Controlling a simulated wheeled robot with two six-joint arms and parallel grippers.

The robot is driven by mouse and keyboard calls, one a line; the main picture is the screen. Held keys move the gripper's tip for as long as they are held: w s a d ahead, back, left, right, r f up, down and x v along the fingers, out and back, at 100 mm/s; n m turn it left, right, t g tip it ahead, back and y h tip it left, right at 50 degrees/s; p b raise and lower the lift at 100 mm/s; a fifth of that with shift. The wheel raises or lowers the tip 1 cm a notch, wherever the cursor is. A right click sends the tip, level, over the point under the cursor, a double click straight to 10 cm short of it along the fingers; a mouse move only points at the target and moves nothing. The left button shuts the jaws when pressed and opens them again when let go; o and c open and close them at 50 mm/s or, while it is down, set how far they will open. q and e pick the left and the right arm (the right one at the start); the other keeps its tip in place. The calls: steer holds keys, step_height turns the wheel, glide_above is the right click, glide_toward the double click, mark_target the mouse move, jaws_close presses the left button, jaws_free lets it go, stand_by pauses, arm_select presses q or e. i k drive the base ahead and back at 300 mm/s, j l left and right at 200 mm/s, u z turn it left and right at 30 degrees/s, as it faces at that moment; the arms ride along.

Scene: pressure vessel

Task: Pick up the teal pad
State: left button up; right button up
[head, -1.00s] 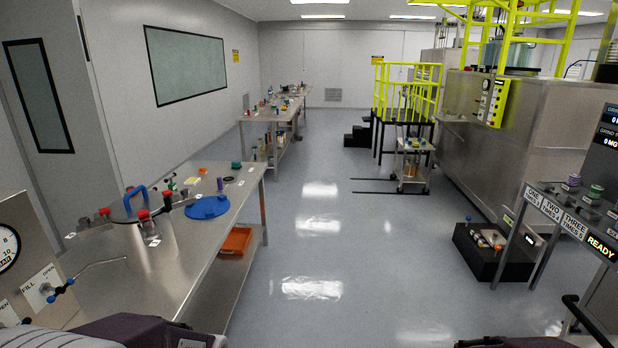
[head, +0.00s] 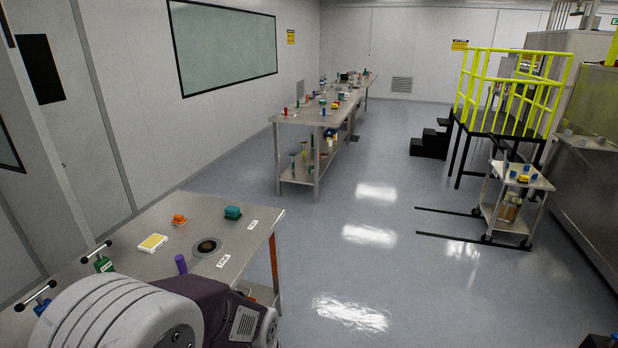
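A teal block-shaped object (head: 232,212), which looks like the teal pad, sits on the near steel table (head: 205,202) close to its far right corner. Nothing touches it. My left arm crosses the bottom left of the view and covers part of the table's near side. Its gripper is out of view. My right gripper is not in view either.
Around the pad lie an orange item (head: 179,219), a yellow-and-white block (head: 153,243), a dark round recess or ring (head: 207,247), a purple cylinder (head: 181,264) and white labels. A second table (head: 300,117) stands beyond.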

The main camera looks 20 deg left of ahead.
mark_target(232, 211)
steer(key=i+u, duration=0.25)
steer(key=i, duration=0.25)
steer(key=i+l+u, duration=0.2)
steer(key=i, duration=0.25)
steer(key=i+l+u, duration=0.25)
steer(key=i, duration=0.2)
steer(key=i+u, duration=0.2)
steer(key=u, duration=0.25)
steer(key=i+u, duration=0.25)
steer(key=u, duration=0.2)
steer(key=i+l+u, duration=0.15)
steer(key=u, duration=0.3)
steer(key=i+l+u, duration=0.2)
steer(key=u, duration=0.25)
steer(key=i+l+u, duration=0.15)
steer(key=l+u, duration=0.15)
steer(key=u, duration=0.15)
